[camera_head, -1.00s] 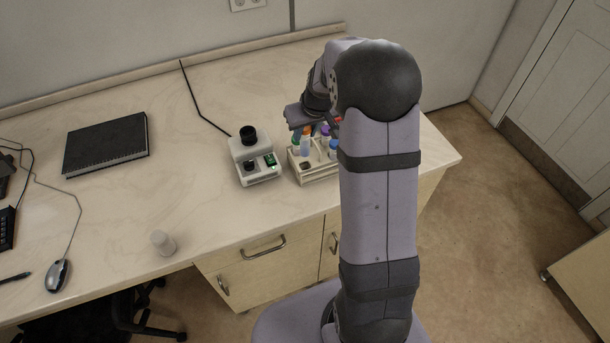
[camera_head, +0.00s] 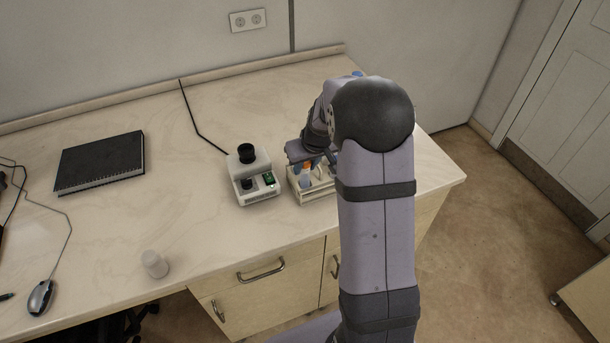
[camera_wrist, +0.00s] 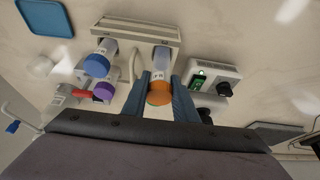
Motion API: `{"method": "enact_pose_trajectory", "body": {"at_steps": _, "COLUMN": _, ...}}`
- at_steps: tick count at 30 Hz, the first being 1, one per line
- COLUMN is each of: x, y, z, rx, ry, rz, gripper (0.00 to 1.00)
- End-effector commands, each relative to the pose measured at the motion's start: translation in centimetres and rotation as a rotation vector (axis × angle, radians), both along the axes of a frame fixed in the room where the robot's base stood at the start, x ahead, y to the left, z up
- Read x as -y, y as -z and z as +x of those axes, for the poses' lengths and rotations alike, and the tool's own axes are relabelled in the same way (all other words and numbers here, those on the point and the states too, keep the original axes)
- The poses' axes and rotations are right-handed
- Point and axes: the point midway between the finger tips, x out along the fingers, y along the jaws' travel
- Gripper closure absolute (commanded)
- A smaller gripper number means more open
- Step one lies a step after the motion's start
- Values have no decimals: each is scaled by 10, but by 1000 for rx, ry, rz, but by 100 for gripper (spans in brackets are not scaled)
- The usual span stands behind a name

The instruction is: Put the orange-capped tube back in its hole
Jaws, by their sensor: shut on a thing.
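The orange-capped tube (camera_wrist: 160,94) is between the two blue-grey fingers of my gripper (camera_wrist: 161,100) in the wrist view, and my gripper is shut on it. In the head view its clear body (camera_head: 306,183) is low at the left part of the pale tube rack (camera_head: 321,194). The rack also shows in the wrist view (camera_wrist: 143,26). The tube's lower end overlaps the rack; I cannot tell how deep it sits in a hole. A blue-capped tube (camera_wrist: 97,65) and a purple-capped tube (camera_wrist: 104,91) stand beside it. My arm hides the rack's right side in the head view.
A white instrument (camera_head: 253,183) with a black top stands just left of the rack. A red-capped piece (camera_wrist: 83,95) lies beyond the purple cap. A white cup (camera_head: 154,264) stands near the front edge. A notebook (camera_head: 101,162) lies at left; the table between is clear.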

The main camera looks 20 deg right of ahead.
Motion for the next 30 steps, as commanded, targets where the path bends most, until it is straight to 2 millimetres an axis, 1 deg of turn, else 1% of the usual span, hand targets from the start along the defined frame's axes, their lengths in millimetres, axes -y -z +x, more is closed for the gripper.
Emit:
{"method": "enact_pose_trajectory", "body": {"at_steps": 1, "x": 0, "y": 9, "z": 0, "rx": -2, "ry": 0, "rz": 0, "gripper": 100}}
{"method": "enact_pose_trajectory", "body": {"at_steps": 7, "x": 0, "y": 32, "z": 0, "rx": 0, "ry": 1, "rz": 0, "gripper": 100}}
{"method": "enact_pose_trajectory", "body": {"at_steps": 9, "x": 0, "y": 34, "z": 0, "rx": 0, "ry": 1, "rz": 0, "gripper": 100}}
{"method": "enact_pose_trajectory", "body": {"at_steps": 17, "x": 0, "y": 33, "z": 0, "rx": 0, "ry": 1, "rz": 0, "gripper": 100}}
{"method": "enact_pose_trajectory", "body": {"at_steps": 22, "x": 0, "y": 38, "z": 0, "rx": 0, "ry": 1, "rz": 0, "gripper": 100}}
{"method": "enact_pose_trajectory", "body": {"at_steps": 23, "x": 0, "y": 36, "z": 0, "rx": 0, "ry": 1, "rz": 0, "gripper": 67}}
{"method": "enact_pose_trajectory", "body": {"at_steps": 24, "x": 0, "y": 36, "z": 0, "rx": 0, "ry": 1, "rz": 0, "gripper": 58}}
{"method": "enact_pose_trajectory", "body": {"at_steps": 25, "x": 0, "y": 36, "z": 0, "rx": -1, "ry": 1, "rz": 0, "gripper": 56}}
{"method": "enact_pose_trajectory", "body": {"at_steps": 30, "x": 0, "y": 36, "z": 0, "rx": -1, "ry": 1, "rz": 0, "gripper": 56}}
